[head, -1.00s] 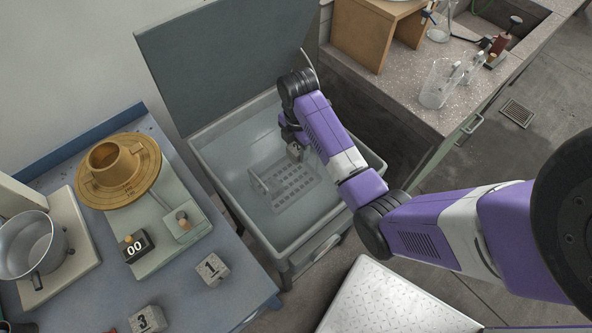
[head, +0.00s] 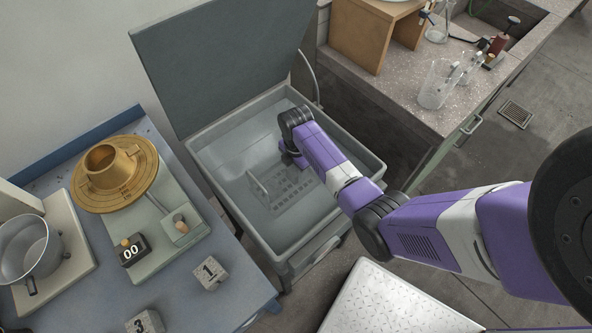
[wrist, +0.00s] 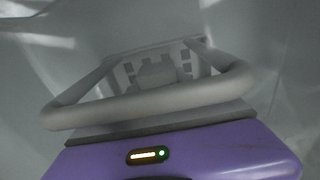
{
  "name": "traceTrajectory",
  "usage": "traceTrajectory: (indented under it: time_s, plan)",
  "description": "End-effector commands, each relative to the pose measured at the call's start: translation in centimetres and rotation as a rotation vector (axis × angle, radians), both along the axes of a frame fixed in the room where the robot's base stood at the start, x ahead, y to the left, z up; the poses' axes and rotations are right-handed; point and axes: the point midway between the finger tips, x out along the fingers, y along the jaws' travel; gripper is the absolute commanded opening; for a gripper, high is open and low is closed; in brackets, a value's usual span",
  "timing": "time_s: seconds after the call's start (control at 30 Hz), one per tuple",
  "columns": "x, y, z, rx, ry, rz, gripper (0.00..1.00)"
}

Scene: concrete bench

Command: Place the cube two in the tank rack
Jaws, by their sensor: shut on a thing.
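The tank rack (head: 290,189) is a grey slotted tray with a raised handle, lying on the floor of the open grey tank (head: 228,150). My gripper (head: 297,160) is low inside the tank, at the rack's far side, and my wrist covers most of it. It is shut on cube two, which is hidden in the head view. In the wrist view my purple gripper body fills the bottom, with a pale bar across and the slotted rack (wrist: 190,62) beyond. A rounded grey shape there is too dim to name. I cannot tell whether the cube touches the rack.
The tank's raised lid (head: 225,60) stands behind it. Beakers (head: 437,85) stand on the right counter.

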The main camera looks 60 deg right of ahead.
Motion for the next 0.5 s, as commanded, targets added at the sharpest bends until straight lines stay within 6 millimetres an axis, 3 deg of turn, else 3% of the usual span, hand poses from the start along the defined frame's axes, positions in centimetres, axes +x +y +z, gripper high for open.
traceTrajectory:
  time_s: [0.17,0.2,0.3,0.5]
  plan:
    - [0.02,-0.02,-0.33,0.0,0.0,0.0,0.0]
    - [-0.01,0.01,-0.41,0.0,0.0,0.0,0.46]
    - [-0.02,0.01,-0.33,0.0,0.0,0.0,0.66]
    - [-0.03,0.02,-0.33,0.0,0.001,0.0,0.66]
